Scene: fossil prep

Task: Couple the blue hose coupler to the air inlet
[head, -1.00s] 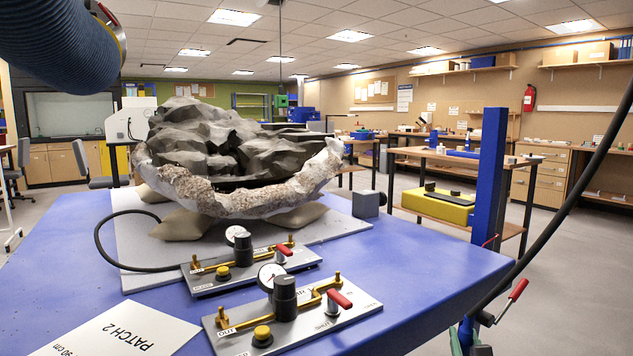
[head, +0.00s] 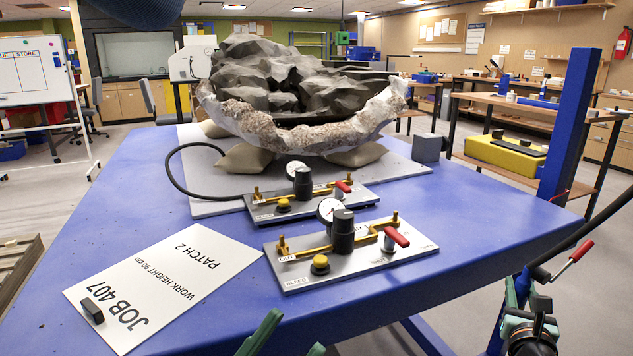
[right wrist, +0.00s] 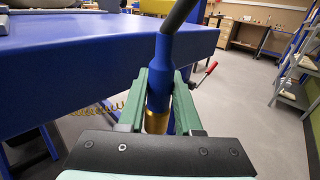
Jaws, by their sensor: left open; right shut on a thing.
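My right gripper (right wrist: 160,112) is shut on the blue hose coupler (right wrist: 162,75), which has a brass lower end; a black hose rises from its top. The front regulator board (head: 375,262) has brass pipework, a gauge, a black knob and a red lever. A similar board (head: 345,203) stands behind it. I cannot read which fitting is the air inlet.
The blue table (head: 150,215) bears a fossil in a plaster jacket (head: 300,135) on sandbags, a grey block (head: 427,148) and a job sheet (head: 165,285). A blue post (head: 570,125) and a red-handled lever (head: 580,251) stand near the right gripper.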

